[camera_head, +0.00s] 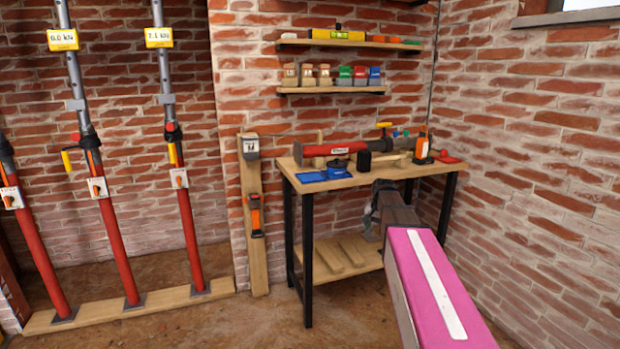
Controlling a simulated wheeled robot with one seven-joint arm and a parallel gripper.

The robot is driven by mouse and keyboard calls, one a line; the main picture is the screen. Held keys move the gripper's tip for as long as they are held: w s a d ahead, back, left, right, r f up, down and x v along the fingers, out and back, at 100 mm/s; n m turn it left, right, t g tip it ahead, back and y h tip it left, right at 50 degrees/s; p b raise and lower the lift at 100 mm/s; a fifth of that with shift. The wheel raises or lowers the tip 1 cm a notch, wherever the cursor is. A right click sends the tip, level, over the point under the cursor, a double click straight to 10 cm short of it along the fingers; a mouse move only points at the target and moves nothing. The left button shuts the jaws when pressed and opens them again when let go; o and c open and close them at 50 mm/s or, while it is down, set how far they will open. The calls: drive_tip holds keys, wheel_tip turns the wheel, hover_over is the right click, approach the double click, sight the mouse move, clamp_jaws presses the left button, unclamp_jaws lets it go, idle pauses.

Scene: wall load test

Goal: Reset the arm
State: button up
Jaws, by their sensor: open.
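My arm reaches in from the bottom right, with a pink and white link in front. The fingers are small and dark, and part of the gripper is hard to make out. The arm hides part of the bench's front and lower shelf.
A red prop (345,149), a blue tray (324,174) and an orange tool (422,147) lie or stand on the bench. Several red props (115,240) lean at left on a wooden sill (150,301). Brick walls close the back and right. Open floor lies front left.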

drive_tip(key=s+a+f+n, duration=0.2)
drive_tip(key=s+f, duration=0.3)
drive_tip(key=s, duration=0.3)
drive_tip(key=s+a+f+n, duration=0.2)
drive_tip(key=s+f, duration=0.3)
drive_tip(key=s, duration=0.3)
drive_tip(key=s+a+f+n+g, duration=0.1)
drive_tip(key=s+a+f+n, duration=0.1)
drive_tip(key=s+f, duration=0.3)
drive_tip(key=s, duration=0.3)
drive_tip(key=shift+s+a+h, duration=0.2)
drive_tip(key=shift+a+h, duration=0.1)
